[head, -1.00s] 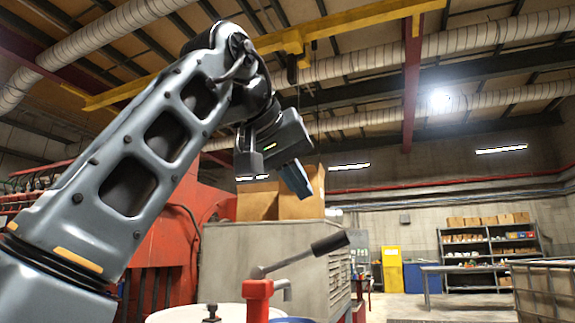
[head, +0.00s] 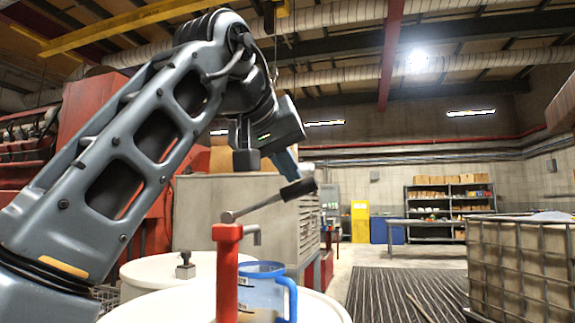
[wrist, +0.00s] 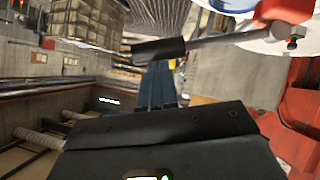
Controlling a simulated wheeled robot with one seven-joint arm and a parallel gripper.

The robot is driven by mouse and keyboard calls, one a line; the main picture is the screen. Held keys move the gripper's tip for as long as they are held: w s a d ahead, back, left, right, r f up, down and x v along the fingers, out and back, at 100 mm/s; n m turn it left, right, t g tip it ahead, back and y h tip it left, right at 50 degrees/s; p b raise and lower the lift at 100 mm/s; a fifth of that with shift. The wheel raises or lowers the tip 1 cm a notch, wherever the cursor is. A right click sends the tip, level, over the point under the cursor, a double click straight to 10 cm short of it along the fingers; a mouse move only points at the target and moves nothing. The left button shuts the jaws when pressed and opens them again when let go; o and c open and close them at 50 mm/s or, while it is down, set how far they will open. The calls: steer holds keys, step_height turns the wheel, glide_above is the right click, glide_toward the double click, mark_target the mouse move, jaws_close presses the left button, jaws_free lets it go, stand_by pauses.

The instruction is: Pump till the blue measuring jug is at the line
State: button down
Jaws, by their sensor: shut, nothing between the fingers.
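The blue measuring jug (head: 283,271) stands on the white drum lid under the spout of the red hand pump (head: 227,270). Its front shows pale marks, but I cannot read the liquid level or the line. The pump lever (head: 255,207) slants up to the right and ends in a black grip (head: 299,188). My gripper (head: 294,176) is shut and empty, with its fingertips right at the black grip from above; I cannot tell whether they touch. In the wrist view the shut fingers (wrist: 157,85) point at the black grip (wrist: 158,50), which hides their tips.
A second white drum (head: 150,272) stands behind on the left. A grey cabinet (head: 235,190) with boxes on top is behind the pump. A caged tank (head: 520,250) stands at the right. Dark slatted matting (head: 400,295) covers open floor between.

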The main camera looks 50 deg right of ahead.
steer(key=shift+s+d+f, duration=0.1)
steer(key=shift+s+f, duration=0.15)
steer(key=shift+f, duration=0.2)
steer(key=shift+s+f+m+t, duration=0.1)
steer(key=shift+f+m+t, duration=0.1)
steer(key=shift+m+t, duration=0.1)
steer(key=shift+s+d+f+t+y+b, duration=0.15)
steer(key=shift+s+f+t+y+b, duration=0.15)
steer(key=shift+f+b, duration=0.2)
step_height(320, 180, down, 6)
steer(key=s+m+t+y+b, duration=0.1)
steer(key=m+t+b, duration=0.1)
steer(key=shift+s+d+f+m, duration=0.15)
steer(key=shift+d+m, duration=0.15)
